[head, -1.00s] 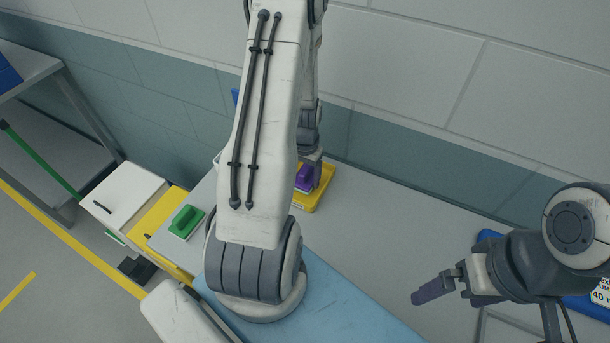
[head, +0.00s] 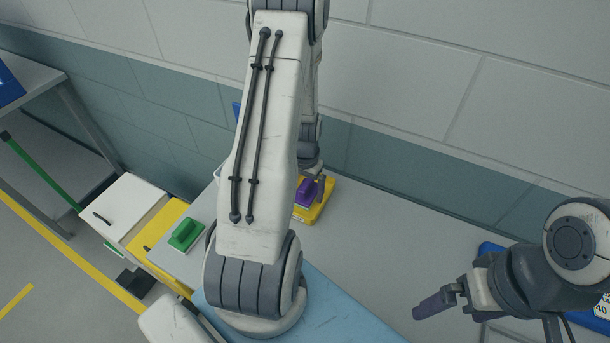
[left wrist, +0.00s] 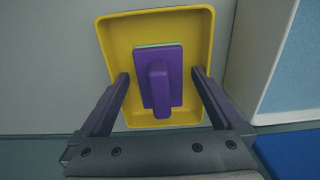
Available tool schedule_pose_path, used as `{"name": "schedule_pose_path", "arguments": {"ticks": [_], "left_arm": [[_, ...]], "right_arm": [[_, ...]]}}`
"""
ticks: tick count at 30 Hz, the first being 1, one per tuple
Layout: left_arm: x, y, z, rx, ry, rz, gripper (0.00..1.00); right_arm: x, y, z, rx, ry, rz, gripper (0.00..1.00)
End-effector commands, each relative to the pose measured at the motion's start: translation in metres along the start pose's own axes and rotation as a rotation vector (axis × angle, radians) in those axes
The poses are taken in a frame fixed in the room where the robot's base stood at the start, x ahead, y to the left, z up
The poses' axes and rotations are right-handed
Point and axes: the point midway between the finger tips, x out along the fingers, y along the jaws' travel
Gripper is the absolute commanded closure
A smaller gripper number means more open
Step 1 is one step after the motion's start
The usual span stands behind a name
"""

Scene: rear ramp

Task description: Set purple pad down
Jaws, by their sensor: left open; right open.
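The purple pad (head: 308,192), with a raised handle, lies in the yellow tray (head: 325,205) at the back of the counter. In the left wrist view the pad (left wrist: 171,66) rests flat inside the tray (left wrist: 112,36), with a pale green edge showing. My left gripper (head: 316,184) is open just over the pad. In the left wrist view its fingers (left wrist: 160,76) are spread on both sides of the pad, apart from the handle. My right gripper (head: 436,304) is open and empty at the right, far from the tray.
A green pad (head: 186,235) sits on the counter's left end. White and yellow boxes (head: 124,208) stand beyond it. A light blue mat (head: 345,312) lies in front, and a blue object (head: 490,249) is at the right. The middle of the counter (head: 385,240) is clear.

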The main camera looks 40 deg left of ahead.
Motion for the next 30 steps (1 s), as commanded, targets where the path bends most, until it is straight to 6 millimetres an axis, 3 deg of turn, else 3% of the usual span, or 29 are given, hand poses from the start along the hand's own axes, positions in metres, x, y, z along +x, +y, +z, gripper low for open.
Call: {"name": "schedule_pose_path", "arguments": {"ticks": [16,21,30], "left_arm": [[-0.098,0.0,-0.001,0.0,0.005,-0.001,0.0],[-0.11,0.0,0.0,0.0,0.002,-0.001,0.0],[-0.112,0.0,0.0,0.0,0.0,0.0,0.0]], "right_arm": [[0.02,0.002,0.001,-0.001,-0.001,0.0,0.0],[0.021,0.002,0.001,-0.001,-0.001,0.0,0.0],[0.021,0.002,0.001,-0.001,-0.001,0.0,0.0]]}}
